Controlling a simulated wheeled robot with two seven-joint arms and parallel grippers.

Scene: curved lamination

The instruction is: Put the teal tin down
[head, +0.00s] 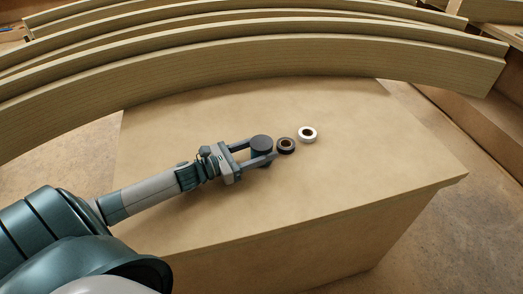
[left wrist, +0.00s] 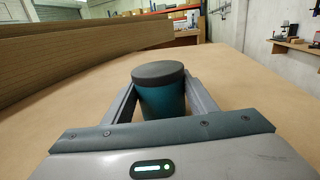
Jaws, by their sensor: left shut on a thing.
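The teal tin (left wrist: 162,101) stands upright between the fingers of my left gripper in the left wrist view. It has a dark grey lid (left wrist: 158,73). My left gripper (head: 261,151) is shut on the tin, with one finger on each side. The tin's base is hidden, so I cannot tell whether it touches the worktop. My right gripper is in neither view.
A dark ring-shaped roll (head: 286,145) lies just right of the left gripper's fingertips. A white roll (head: 308,134) lies beyond it. Large curved laminated beams (head: 250,62) run along the back of the worktop. The front and right of the top are clear.

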